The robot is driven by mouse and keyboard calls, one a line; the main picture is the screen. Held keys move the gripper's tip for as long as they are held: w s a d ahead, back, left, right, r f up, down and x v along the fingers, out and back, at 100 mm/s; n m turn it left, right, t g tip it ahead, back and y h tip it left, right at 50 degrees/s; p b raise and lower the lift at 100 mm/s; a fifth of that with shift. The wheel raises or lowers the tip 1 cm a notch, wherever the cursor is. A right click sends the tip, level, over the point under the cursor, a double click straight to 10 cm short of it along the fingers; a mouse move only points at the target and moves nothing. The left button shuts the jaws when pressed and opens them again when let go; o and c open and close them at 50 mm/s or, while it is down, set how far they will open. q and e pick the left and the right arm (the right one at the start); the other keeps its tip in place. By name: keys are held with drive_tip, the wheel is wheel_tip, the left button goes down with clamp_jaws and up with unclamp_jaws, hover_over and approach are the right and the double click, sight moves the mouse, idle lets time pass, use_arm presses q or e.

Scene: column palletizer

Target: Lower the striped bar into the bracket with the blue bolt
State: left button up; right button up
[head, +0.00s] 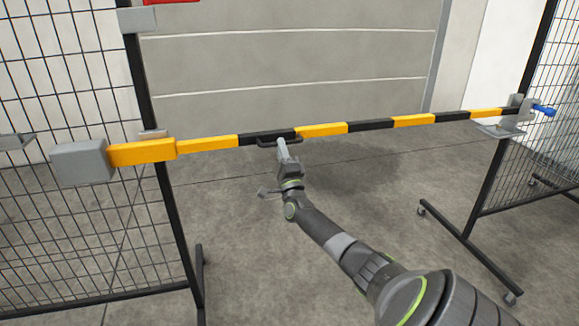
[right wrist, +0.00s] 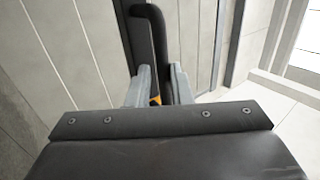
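The yellow-and-black striped bar (head: 320,129) runs nearly level across the opening, from a grey block (head: 83,162) at the left to the right post. Its right end is at the grey bracket (head: 497,129) with the blue bolt (head: 543,110). The end overlaps the bracket's upright part; I cannot tell how deep it sits. My right gripper (head: 282,143) is at the black handle (head: 265,143) on the bar. In the right wrist view the handle (right wrist: 159,45) passes between the fingers (right wrist: 162,88), which close on it. My left gripper is not in view.
Black mesh fence panels (head: 60,235) stand at both sides. The right post has a foot with casters (head: 470,255) on the floor. A grey panelled wall (head: 300,60) stands behind the bar. The concrete floor (head: 380,185) under the bar is clear.

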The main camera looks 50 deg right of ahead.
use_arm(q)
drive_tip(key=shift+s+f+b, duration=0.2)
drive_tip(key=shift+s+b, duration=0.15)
use_arm(e)
drive_tip(key=v, duration=1.5)
drive_tip(key=shift+s+a+f, duration=0.2)
drive_tip(key=shift+a+f, duration=0.05)
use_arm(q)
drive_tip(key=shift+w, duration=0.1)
